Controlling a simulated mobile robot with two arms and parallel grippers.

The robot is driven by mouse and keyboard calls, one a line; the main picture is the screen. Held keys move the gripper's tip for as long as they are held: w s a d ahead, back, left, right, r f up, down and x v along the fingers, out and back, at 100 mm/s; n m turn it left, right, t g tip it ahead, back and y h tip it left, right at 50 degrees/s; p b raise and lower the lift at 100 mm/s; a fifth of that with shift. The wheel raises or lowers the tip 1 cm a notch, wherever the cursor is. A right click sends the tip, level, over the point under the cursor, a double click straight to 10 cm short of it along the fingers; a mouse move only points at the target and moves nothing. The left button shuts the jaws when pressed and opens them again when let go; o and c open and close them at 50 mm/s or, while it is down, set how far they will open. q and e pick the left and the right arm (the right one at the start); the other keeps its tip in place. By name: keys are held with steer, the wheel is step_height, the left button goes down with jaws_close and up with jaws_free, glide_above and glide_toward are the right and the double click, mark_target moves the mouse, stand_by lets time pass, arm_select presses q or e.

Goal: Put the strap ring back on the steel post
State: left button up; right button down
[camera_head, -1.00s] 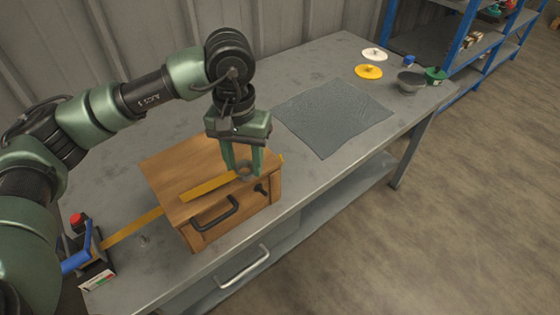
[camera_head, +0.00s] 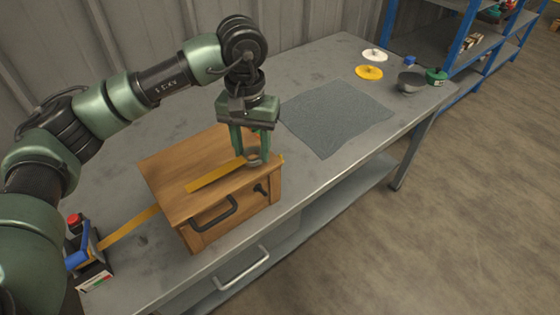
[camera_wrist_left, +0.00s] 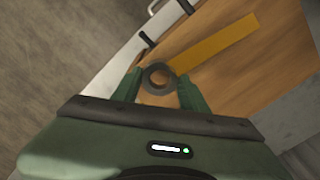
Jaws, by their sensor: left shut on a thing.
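The strap ring (camera_head: 254,157) is a grey ring at the right end of a yellow strap (camera_head: 214,175) over the wooden box (camera_head: 165,180). My left gripper (camera_head: 252,160) is shut on the ring, near the lid's right end; I cannot tell its exact height above the lid. In the left wrist view the ring (camera_wrist_left: 157,78) sits between the two green fingers, its hole visible. A short dark peg (camera_head: 261,189) stands out from the box's front, right of the handle; it may be the steel post, but I cannot tell. My right gripper is not in view.
More yellow strap (camera_head: 130,228) runs along the bench to a blue device with a red knob (camera_head: 75,220). The box has a black handle (camera_head: 215,215). A grey mat (camera_head: 335,115), yellow disc (camera_head: 369,72), white disc (camera_head: 374,55) and bowl (camera_head: 411,82) lie right.

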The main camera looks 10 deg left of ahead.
arm_select(q)
steer(key=shift+w+d, duration=0.2)
steer(key=shift+w, duration=0.9)
steer(key=shift+w+d, duration=0.15)
steer(key=shift+w, duration=0.95)
steer(key=w+d+p, duration=0.1)
steer(key=w, duration=1)
steer(key=shift+w+d+p, duration=0.25)
steer(key=shift+d+p, duration=0.05)
steer(key=shift+p, duration=0.05)
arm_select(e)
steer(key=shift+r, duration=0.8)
